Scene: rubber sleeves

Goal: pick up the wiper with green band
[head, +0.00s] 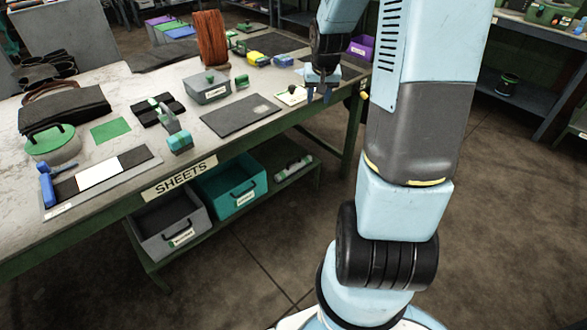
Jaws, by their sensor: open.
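My gripper (319,92) is open, fingers pointing down, at the right end of the bench. It is well to the right of the grey tool. Nothing shows between its fingers. A small white card with a dark item (291,96) lies just left of the fingers.
Grey (165,225) and teal (230,187) bins sit underneath.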

